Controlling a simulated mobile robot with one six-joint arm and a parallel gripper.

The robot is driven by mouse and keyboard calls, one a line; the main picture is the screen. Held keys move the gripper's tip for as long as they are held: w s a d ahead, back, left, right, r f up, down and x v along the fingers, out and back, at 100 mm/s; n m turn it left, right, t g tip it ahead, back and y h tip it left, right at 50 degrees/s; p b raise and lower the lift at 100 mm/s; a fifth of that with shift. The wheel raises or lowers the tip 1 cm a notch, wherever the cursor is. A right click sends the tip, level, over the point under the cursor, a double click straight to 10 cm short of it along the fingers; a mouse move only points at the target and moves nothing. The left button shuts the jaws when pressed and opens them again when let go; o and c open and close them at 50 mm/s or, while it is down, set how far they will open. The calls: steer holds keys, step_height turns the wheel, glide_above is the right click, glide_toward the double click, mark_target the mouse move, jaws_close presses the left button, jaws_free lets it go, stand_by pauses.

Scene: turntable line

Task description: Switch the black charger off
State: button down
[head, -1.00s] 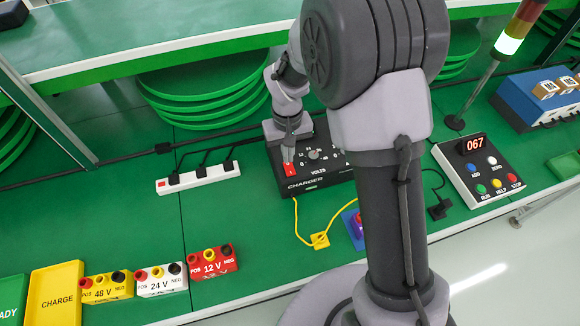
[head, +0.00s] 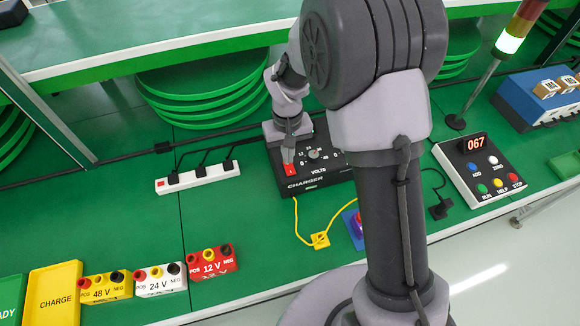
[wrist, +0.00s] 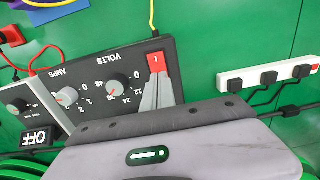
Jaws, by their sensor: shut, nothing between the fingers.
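The black charger (head: 312,184) sits on the green bench, partly hidden by my arm in the head view. In the wrist view the charger (wrist: 118,88) shows its VOLTS and AMPS knobs. Its red rocker switch (wrist: 157,62), marked with a white line, is at the corner of the face. My gripper (head: 289,166) is shut and empty, pointing down at the red switch. In the wrist view the gripper's fingertips (wrist: 158,84) lie right against or just over the switch's edge; contact cannot be told for certain.
A white power strip (head: 197,179) with black plugs lies left of the charger. A yellow lead (head: 319,240) runs from the charger's front. Battery blocks of 48 V (head: 107,287), 24 V (head: 161,280) and 12 V (head: 211,262) stand at front left. A control box (head: 478,170) is at right.

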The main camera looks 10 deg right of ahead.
steer(key=shift+f+b, duration=0.4)
steer(key=shift+f, duration=0.1)
step_height(320, 180, up, 7)
steer(key=p, duration=0.5)
steer(key=shift+p, duration=0.3)
steer(key=s+d+r+m+t+y+b, duration=0.1)
steer(key=s+d+r+m, duration=0.1)
steer(key=s+r, duration=0.35)
steer(key=s+d+r+m+t+b, duration=0.1)
steer(key=s+d+r+t, duration=0.15)
steer(key=r, duration=0.65)
steer(key=s+r+m+t+b, duration=0.1)
steer(key=s+r+m, duration=0.1)
steer(key=s, duration=0.5)
steer(key=s+d+r+m+t+y+b, duration=0.1)
steer(key=s, duration=0.6)
steer(key=shift+d+r+m, duration=0.15)
steer(key=shift+r+m, duration=0.25)
